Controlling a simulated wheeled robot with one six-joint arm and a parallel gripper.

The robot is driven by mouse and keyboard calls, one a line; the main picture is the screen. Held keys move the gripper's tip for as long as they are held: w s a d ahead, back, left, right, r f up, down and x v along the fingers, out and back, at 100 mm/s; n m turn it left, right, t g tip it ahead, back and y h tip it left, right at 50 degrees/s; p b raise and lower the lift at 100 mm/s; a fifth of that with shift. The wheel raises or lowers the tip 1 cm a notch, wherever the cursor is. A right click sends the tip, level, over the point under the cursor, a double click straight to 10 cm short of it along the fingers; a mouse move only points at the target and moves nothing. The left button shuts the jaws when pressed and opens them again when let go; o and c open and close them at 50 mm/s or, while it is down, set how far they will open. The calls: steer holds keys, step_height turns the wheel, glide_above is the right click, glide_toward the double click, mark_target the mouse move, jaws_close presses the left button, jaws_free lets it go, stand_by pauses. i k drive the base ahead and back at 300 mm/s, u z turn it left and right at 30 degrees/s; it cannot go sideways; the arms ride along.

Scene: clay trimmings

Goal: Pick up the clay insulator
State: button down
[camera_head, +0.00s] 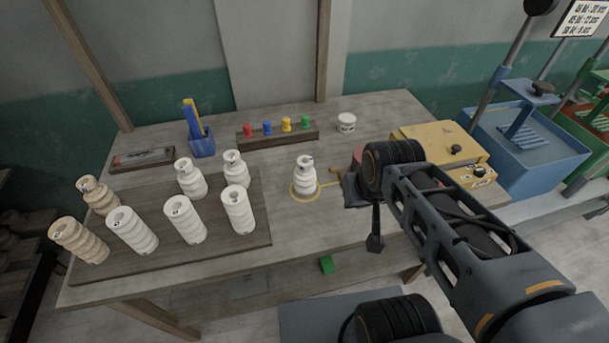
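A white ribbed clay insulator (305,178) stands upright on the table, inside a yellow ring marking (292,194). Several more ribbed insulators stand on a dark board at the left: white ones such as the one at the board's right front (238,210), and tan ones (78,240) at its left end. My gripper (352,188) is at the end of the dark arm, to the right of the ringed insulator and apart from it. Its fingers are small and partly hidden by the wrist, so their opening is unclear. Nothing is seen held in it.
A rack of coloured pegs (278,134), a white tub (347,122) and a blue holder (200,140) stand at the back. A yellow box (440,142) is at the right, behind my arm. The table between board and ring is clear.

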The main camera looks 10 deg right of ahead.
mark_target(304, 176)
steer(key=k, duration=0.5)
steer(key=u, duration=0.7)
steer(key=i, duration=0.15)
steer(key=u, duration=0.85)
